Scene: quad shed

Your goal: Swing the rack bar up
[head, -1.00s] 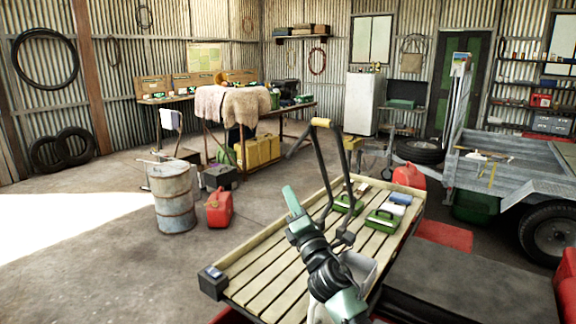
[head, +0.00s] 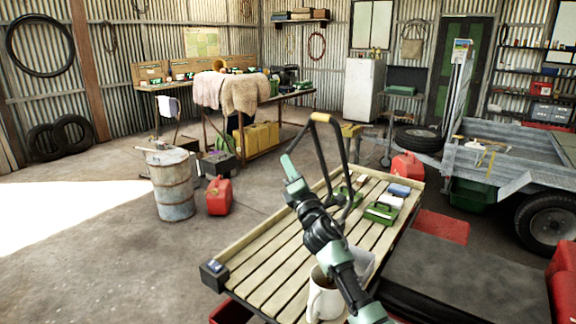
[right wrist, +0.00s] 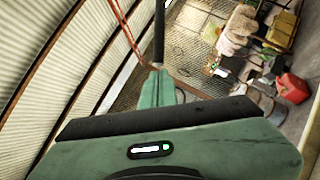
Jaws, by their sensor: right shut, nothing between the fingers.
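The rack bar is a black hoop with a yellow grip (head: 321,117) at its top. In the head view it stands tilted up from the slatted wooden rack (head: 262,262). Its lower ends are partly hidden behind my right arm. My right gripper (head: 288,165) is shut and empty, raised just left of the bar and below the yellow grip. I cannot tell whether it touches the bar. In the right wrist view its green fingertips (right wrist: 156,88) are together, with a dark upright bar just beyond them. My left gripper is not in view.
On the rack are green boxes (head: 381,213), a blue-and-white item (head: 398,191) and a white mug (head: 323,300) beside my arm. A trailer (head: 500,160) stands to the right. A rusty drum (head: 172,188) and red can (head: 219,196) stand left.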

